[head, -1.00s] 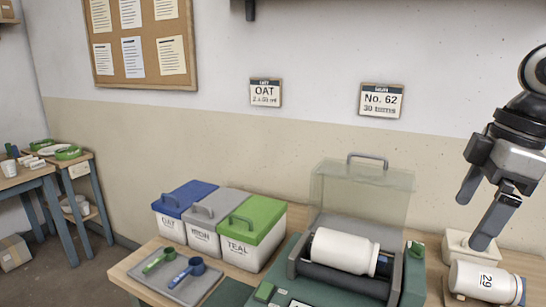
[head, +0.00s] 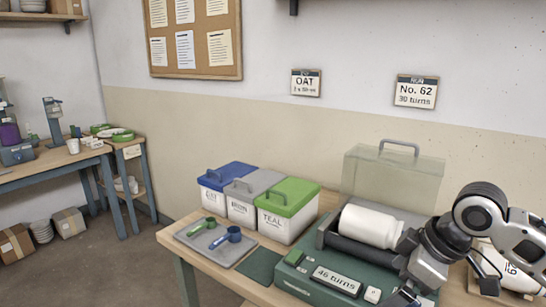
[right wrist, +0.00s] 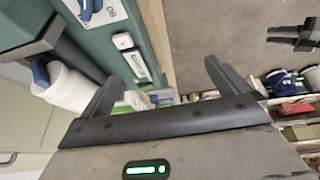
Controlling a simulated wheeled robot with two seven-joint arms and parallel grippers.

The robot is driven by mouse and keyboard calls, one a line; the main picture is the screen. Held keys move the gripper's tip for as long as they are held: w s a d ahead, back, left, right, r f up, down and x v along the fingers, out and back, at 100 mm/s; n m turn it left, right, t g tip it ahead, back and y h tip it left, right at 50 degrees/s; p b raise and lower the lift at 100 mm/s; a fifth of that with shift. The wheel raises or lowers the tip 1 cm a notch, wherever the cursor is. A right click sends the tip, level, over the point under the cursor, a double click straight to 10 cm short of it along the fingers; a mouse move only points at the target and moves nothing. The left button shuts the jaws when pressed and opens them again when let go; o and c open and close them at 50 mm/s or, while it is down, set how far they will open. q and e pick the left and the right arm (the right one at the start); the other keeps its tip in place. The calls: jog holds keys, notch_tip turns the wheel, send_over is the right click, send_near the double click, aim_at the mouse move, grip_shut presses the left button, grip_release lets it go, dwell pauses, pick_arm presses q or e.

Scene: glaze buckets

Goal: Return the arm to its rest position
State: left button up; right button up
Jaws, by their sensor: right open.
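My right arm comes in from the right in the head view. My right gripper (right wrist: 158,88) is open and empty, its two fingers well apart in the right wrist view. In the head view it is low over the front right of the green machine (head: 318,290). A white jar (head: 370,226) lies on the machine's rollers under a raised clear lid (head: 395,175). The display (head: 336,281) reads "46 turns". A dark two-pronged shape (right wrist: 292,40) in the right wrist view looks like my left gripper; its opening is unclear.
Blue-, grey- and green-lidded bins (head: 287,212) stand left of the machine. A grey tray (head: 222,258) holds a green scoop and a blue scoop. Another white jar (head: 512,272) lies at the right, partly behind my arm.

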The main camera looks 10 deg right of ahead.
jog(key=s+a+f+m+t+y+b, duration=0.2)
jog(key=a+f, duration=0.4)
jog(key=f, duration=0.3)
jog(key=s+a+f+m+t+y+b, duration=0.1)
jog(key=s+a+f, duration=0.1)
jog(key=a+f, duration=0.55)
pick_arm(q)
jog(key=shift+d+f+h+b, duration=0.15)
jog(key=shift+d+f+b, duration=0.15)
jog(key=shift+f+b, duration=0.35)
jog(key=shift+d+f+h+b, duration=0.15)
jog(key=shift+d+f+b, duration=0.1)
jog(key=shift+f+b, duration=0.35)
pick_arm(e)
jog(key=s+d+f+m+t+h, duration=0.2)
jog(key=s+f+m+t, duration=0.2)
jog(key=s+f, duration=0.6)
jog(key=shift+s+f+m+h, duration=0.3)
jog(key=shift+s+m+h, duration=0.1)
jog(key=shift+m, duration=0.1)
